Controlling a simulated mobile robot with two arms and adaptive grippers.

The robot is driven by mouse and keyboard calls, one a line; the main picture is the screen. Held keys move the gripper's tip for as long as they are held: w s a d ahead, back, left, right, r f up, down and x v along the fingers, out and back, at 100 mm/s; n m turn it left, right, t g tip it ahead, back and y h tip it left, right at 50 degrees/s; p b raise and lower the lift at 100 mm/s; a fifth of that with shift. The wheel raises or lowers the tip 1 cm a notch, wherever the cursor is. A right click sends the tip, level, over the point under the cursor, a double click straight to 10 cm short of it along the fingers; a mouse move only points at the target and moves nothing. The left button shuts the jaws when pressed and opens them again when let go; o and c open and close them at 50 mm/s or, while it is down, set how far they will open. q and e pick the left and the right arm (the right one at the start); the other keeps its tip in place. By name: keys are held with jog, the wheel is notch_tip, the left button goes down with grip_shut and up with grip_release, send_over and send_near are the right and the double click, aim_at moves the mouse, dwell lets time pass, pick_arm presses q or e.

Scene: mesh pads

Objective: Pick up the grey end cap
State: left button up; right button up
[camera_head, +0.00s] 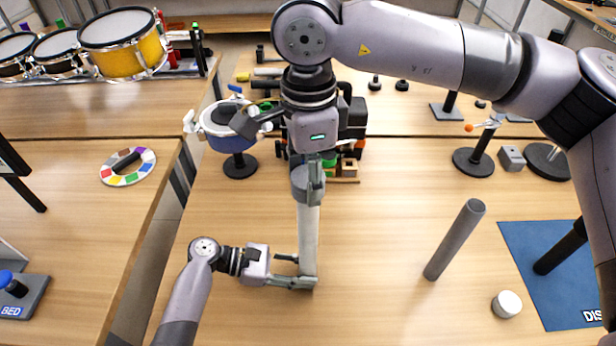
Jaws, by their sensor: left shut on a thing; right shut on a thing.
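A light grey tube (307,240) stands near upright in the middle of the table. My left gripper (304,270) is shut on it near its lower end. The grey end cap (300,186) is at the tube's top end, slightly darker than the tube. My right gripper (315,176) reaches down from above and is shut on the cap. The fingers hide part of the cap, and I cannot tell whether it is seated on the tube or only touching it.
A darker grey tube (455,240) stands at right, with a short white-topped cap (507,304) nearby. A blue mat (530,240) lies at the right edge. A blue drum (226,128) on a stand and several parts crowd the back. The table between the tubes is clear.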

notch_tip(320, 180, up, 10)
jog(key=shift+r, duration=0.1)
dwell(0.4)
notch_tip(320, 180, up, 9)
dwell(1.6)
pick_arm(q)
jog(key=o, duration=0.9)
jog(key=shift+o, duration=0.2)
